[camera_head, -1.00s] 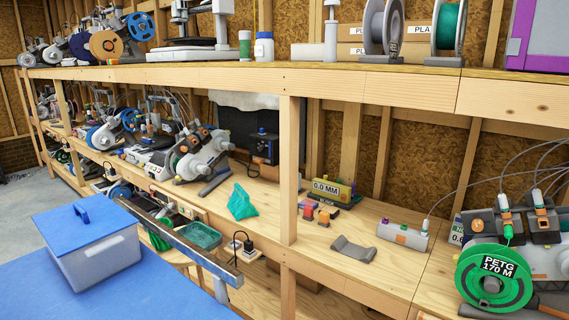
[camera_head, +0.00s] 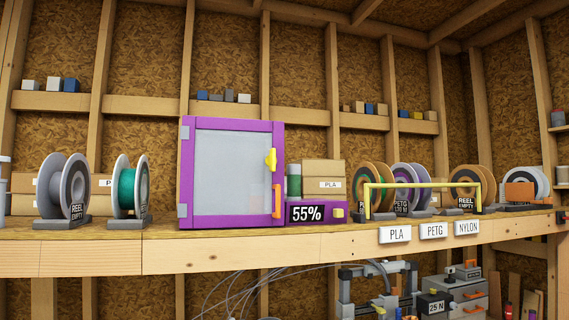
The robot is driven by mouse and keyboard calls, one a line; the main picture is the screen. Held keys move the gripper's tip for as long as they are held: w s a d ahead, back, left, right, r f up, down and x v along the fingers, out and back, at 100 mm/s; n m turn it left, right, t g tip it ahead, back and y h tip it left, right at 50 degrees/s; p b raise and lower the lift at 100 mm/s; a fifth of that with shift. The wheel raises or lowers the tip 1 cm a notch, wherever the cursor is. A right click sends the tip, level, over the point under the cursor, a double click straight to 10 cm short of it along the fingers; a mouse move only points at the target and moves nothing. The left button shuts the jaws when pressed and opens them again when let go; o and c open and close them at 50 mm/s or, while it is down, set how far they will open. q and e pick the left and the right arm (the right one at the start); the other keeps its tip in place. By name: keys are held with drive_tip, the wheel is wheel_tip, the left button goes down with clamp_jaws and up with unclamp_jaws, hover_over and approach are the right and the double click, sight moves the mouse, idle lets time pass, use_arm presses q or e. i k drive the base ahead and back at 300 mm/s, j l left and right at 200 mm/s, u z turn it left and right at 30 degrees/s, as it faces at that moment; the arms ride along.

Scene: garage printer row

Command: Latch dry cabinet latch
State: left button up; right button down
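The dry cabinet (camera_head: 232,168) stands on the upper shelf, with a purple frame and a pale translucent door. Its door looks closed, with grey hinges on the left side. A yellow latch (camera_head: 271,160) sits on the right side of the frame, above an orange handle (camera_head: 277,200). Whether the latch is engaged is too small to tell. To its right a purple unit (camera_head: 316,214) reads 55%. Neither of my grippers is in view.
Reels (camera_head: 64,190) stand left of the cabinet, and a yellow rail (camera_head: 408,184) with several spools stands to the right. Cardboard boxes (camera_head: 322,182) sit beside the cabinet. The shelf edge (camera_head: 205,252) runs across in front. A printer (camera_head: 375,289) is below.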

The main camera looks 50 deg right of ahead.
sight(271, 159)
drive_tip(key=z, duration=1.45)
